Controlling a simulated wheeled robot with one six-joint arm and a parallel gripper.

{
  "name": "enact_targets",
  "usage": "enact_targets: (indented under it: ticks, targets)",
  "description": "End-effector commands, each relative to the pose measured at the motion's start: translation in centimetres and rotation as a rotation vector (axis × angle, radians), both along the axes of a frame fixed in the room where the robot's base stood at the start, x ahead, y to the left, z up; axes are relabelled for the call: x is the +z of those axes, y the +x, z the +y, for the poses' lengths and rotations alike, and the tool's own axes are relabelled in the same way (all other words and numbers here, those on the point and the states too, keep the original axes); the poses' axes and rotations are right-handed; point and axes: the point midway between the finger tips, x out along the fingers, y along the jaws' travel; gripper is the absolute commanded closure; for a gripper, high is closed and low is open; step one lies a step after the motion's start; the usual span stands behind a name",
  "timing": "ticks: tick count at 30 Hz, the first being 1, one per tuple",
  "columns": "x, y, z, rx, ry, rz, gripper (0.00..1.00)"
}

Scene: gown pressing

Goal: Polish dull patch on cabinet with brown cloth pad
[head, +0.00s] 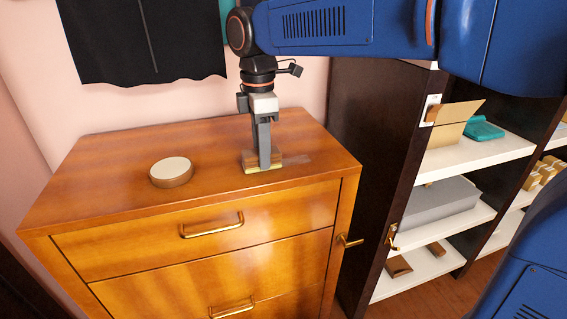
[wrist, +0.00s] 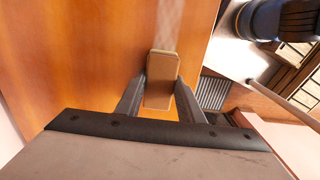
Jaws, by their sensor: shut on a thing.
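The brown cloth pad (wrist: 161,80) is between the fingers of my gripper (wrist: 158,98) in the wrist view, and the jaws are shut on it. In the head view my gripper (head: 264,160) points straight down at the cabinet top, with the pad (head: 250,168) low against the wood. The wooden cabinet (head: 110,190) has a glossy orange-brown top. A pale dull patch (head: 296,159) shows just right of the pad. In the wrist view the dull patch (wrist: 169,25) runs as a light streak from the pad's far end. Part of it may be hidden under the pad.
A dark shelf unit (head: 375,150) stands close on the right, holding boxes and a teal cloth (head: 483,130). A black garment (head: 145,40) hangs behind. The top's front left is clear.

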Motion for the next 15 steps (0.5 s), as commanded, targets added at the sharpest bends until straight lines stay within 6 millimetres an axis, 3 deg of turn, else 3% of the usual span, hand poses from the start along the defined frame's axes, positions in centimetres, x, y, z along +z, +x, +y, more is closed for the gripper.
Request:
enact_targets:
  ticks: [7, 15]
  targets:
    - [0.0, -0.5, 1.9, 0.001, 0.000, 0.000, 0.95]
    - [0.0, -0.6, 2.2, 0.001, 0.000, 0.000, 0.95]
